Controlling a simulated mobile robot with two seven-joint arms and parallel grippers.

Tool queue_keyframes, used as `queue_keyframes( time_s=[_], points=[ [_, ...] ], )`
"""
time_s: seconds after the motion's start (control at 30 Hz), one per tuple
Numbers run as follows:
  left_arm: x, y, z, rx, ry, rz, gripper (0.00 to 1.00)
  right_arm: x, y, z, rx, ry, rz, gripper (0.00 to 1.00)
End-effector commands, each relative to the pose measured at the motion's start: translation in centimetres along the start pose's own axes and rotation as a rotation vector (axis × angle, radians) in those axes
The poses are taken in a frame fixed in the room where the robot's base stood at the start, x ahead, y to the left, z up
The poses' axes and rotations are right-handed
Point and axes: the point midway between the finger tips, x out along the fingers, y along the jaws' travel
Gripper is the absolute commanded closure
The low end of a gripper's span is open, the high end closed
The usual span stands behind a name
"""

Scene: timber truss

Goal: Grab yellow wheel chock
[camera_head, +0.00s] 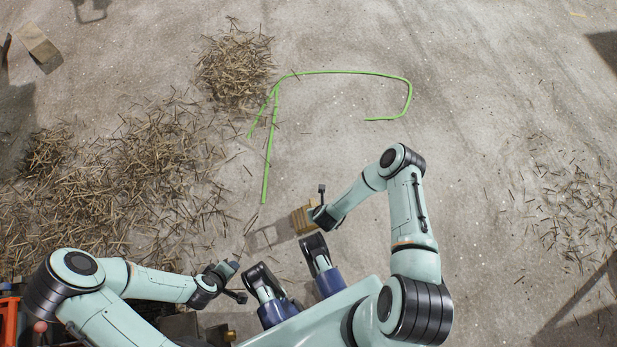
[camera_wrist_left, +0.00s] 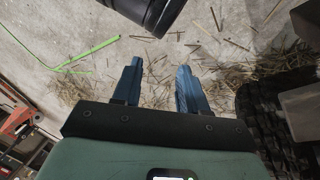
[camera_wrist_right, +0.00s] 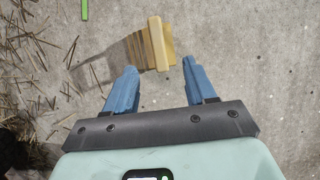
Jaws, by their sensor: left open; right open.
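A yellowish-brown block (camera_head: 301,221) lies on the ground near the middle of the head view, partly behind my right gripper (camera_head: 318,218). I cannot tell for sure that this block is the wheel chock. My left gripper (camera_wrist_left: 157,65) is open and empty over straw-strewn ground. In the head view the left gripper (camera_head: 234,265) is at the lower left of the block.
A green hose (camera_head: 345,72) curves over the ground beyond the block. Straw heaps (camera_head: 235,68) lie to the left. A tan block (camera_head: 37,43) stands at the far upper left. A dark tyre (camera_wrist_left: 275,115) is right of my left gripper. The concrete right of the block is mostly clear.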

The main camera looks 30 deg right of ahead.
Motion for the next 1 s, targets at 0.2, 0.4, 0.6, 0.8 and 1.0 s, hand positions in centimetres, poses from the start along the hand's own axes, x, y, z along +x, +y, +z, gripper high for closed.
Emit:
queue_keyframes(
  time_s=[0.2,0.4,0.6,0.8,1.0],
  points=[
    [2.7,-1.5,-1.4,-0.013,0.039,-0.018,0.57,4.8,0.1,-0.2,-0.005,0.001,0.001,0.45],
    [3.6,-2.8,0.6,-0.027,-0.023,-0.043,0.57,6.5,0.1,-0.1,-0.006,0.001,0.002,0.45],
    [4.3,-3.6,1.7,-0.037,-0.058,-0.058,0.57,7.6,0.2,-0.2,-0.007,0.001,0.003,0.45],
    [5.9,-5.7,4.4,-0.062,-0.143,-0.095,0.57,10.1,0.4,-0.7,-0.008,0.002,0.003,0.45],
    [6.4,-7.0,6.2,-0.08,-0.2,-0.12,0.57,11.7,0.4,-0.6,-0.007,0.001,0.003,0.45]
  ],
)
